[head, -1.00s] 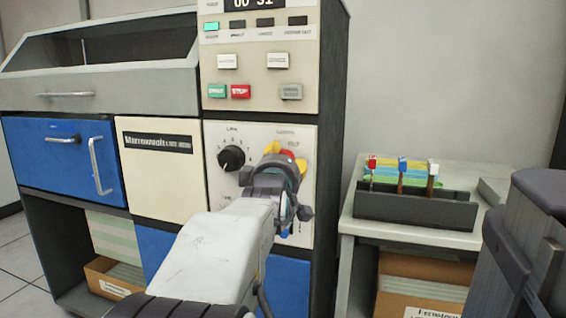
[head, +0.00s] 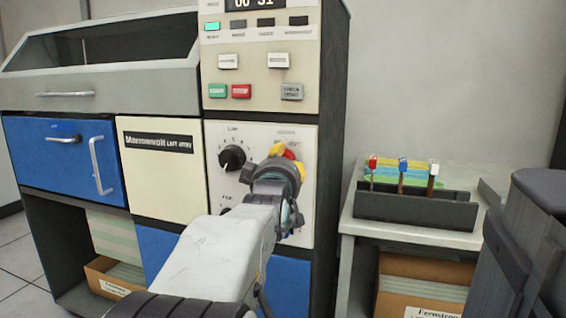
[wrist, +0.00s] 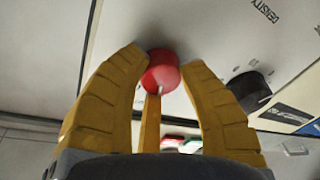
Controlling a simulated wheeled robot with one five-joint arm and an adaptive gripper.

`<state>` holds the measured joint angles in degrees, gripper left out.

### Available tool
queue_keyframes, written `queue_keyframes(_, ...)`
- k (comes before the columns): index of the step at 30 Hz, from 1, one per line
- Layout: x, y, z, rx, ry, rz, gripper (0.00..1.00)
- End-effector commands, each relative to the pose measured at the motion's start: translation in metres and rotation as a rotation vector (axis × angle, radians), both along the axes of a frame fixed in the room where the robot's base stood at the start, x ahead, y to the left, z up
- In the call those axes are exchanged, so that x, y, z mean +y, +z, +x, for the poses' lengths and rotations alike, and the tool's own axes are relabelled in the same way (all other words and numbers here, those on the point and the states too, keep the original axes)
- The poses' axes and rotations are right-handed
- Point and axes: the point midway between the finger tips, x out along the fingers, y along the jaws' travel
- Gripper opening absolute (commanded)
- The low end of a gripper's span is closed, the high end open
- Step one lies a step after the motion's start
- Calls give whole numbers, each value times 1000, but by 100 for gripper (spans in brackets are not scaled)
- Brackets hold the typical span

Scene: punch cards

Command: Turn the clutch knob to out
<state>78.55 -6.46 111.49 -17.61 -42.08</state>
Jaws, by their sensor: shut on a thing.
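The clutch knob (wrist: 161,73) is red with a white pointer mark and sits on the cream control panel (wrist: 215,25). In the wrist view it is between the yellow fingers of my gripper (wrist: 163,70), which are shut on it. In the head view only a bit of the red knob (head: 289,155) shows past my gripper (head: 287,156), at the panel's right side. Most of the knob and the lettering around it are hidden there by my gripper and wrist. I cannot read which setting the pointer is at.
A black knob (head: 232,158) is close left of my gripper; a black knob (wrist: 246,86) also shows in the wrist view. Buttons, including a red one (head: 241,91), are above. A table with a dark card rack (head: 415,208) stands to the right.

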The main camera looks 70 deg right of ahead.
Motion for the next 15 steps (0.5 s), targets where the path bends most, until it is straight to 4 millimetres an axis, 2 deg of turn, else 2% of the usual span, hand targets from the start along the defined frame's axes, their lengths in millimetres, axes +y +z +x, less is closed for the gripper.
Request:
queue_keyframes(10, -1, 1, -2, -24, -3, -3, 4)
queue_keyframes(11, -1, 1, -2, -24, -3, -3, 38)
queue_keyframes(15, -1, 1, -2, -23, -2, -2, 51)
